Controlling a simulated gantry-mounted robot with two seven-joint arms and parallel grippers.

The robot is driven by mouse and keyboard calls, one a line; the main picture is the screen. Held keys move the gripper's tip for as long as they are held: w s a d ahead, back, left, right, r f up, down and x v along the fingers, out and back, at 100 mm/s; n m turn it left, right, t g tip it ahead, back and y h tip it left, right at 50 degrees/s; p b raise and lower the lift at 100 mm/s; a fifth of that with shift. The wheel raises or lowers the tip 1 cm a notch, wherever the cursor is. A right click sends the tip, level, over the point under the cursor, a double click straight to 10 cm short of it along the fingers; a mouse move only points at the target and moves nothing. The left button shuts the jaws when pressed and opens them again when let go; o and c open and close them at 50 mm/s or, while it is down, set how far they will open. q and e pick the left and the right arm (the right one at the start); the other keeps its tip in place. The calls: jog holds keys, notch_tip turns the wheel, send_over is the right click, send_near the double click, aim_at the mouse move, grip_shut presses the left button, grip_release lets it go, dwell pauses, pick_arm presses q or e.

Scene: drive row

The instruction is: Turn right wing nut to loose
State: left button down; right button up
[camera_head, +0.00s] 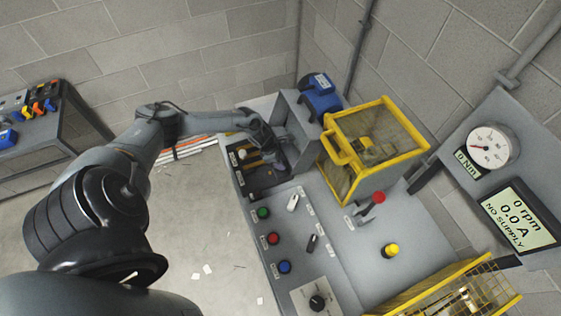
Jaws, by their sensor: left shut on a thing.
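My left gripper (280,161) reaches from the left into the open grey box at the upper left of the bench. It points down at the right side of the box and is shut on what looks like the right wing nut. The nut itself is hidden by the fingers, so its turn angle cannot be told. Brass-coloured parts (254,162) show in the box to the left of the gripper. My right gripper is out of view.
The grey panel has green (263,213), red (273,238) and blue (285,267) buttons. A yellow guard (378,150) and blue motor (320,96) stand behind. A display (519,218) reads 0 rpm, 0.0 A, NO SUPPLY. A gauge (488,147) reads 0 Nm.

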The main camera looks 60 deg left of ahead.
pick_arm(q)
jog(key=n+y, duration=0.1)
jog(key=n, duration=0.2)
jog(key=n+y+p, duration=0.1)
jog(key=n, duration=0.2)
jog(key=shift+r+t, duration=0.1)
jog(key=shift+t, duration=0.3)
jog(key=n+y+p, duration=0.1)
jog(key=n+y, duration=0.1)
jog(key=n, duration=0.3)
jog(key=shift+a+p, duration=0.1)
jog(key=shift+p, duration=0.25)
jog(key=n+g+y+p, duration=0.1)
jog(key=n, duration=0.2)
jog(key=n+g+y+p, duration=0.1)
jog(key=n, duration=0.2)
jog(key=shift+n, duration=0.4)
jog(key=n+g+p, duration=0.1)
jog(key=n, duration=0.1)
jog(key=n+g+y, duration=0.1)
jog(key=n, duration=0.2)
jog(key=shift+a+p, duration=0.1)
jog(key=shift+p, duration=0.3)
jog(key=c, duration=0.9)
grip_release()
jog(key=shift+s, duration=0.1)
